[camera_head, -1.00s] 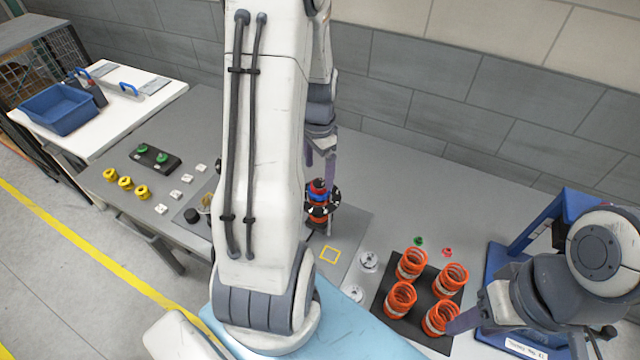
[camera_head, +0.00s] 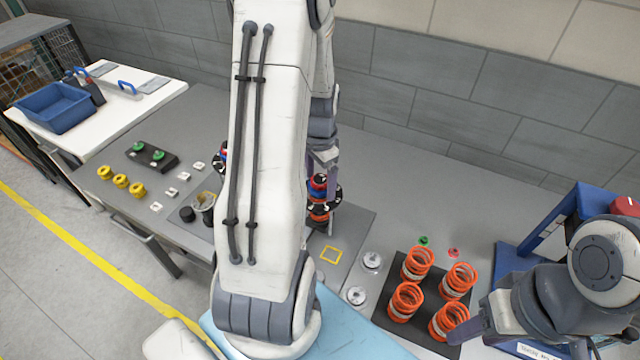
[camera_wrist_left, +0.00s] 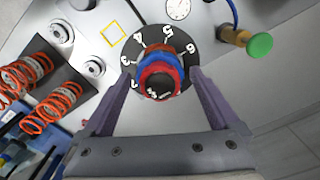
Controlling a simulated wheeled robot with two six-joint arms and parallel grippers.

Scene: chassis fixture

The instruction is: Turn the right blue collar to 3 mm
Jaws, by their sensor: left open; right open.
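The right blue collar (camera_head: 318,184) sits on an upright post, below a red ring (camera_head: 319,178) and above a black numbered dial and an orange spring (camera_head: 318,213). In the left wrist view the blue collar (camera_wrist_left: 143,66) shows from above as a ring around the red part, over the black dial (camera_wrist_left: 186,54) with white numerals. My left gripper (camera_head: 322,165) points down over this post. Its fingers (camera_wrist_left: 152,88) are apart, one on each side of the collar; contact cannot be told. My right gripper (camera_head: 470,325) is at the lower right, away from the post.
Several orange springs (camera_head: 458,279) stand on a black mat right of the post. A blue press-like stand (camera_head: 545,240) is at the right. Yellow rings (camera_head: 121,181) and a blue bin (camera_head: 55,107) are at the left. My left arm hides much of the table's middle.

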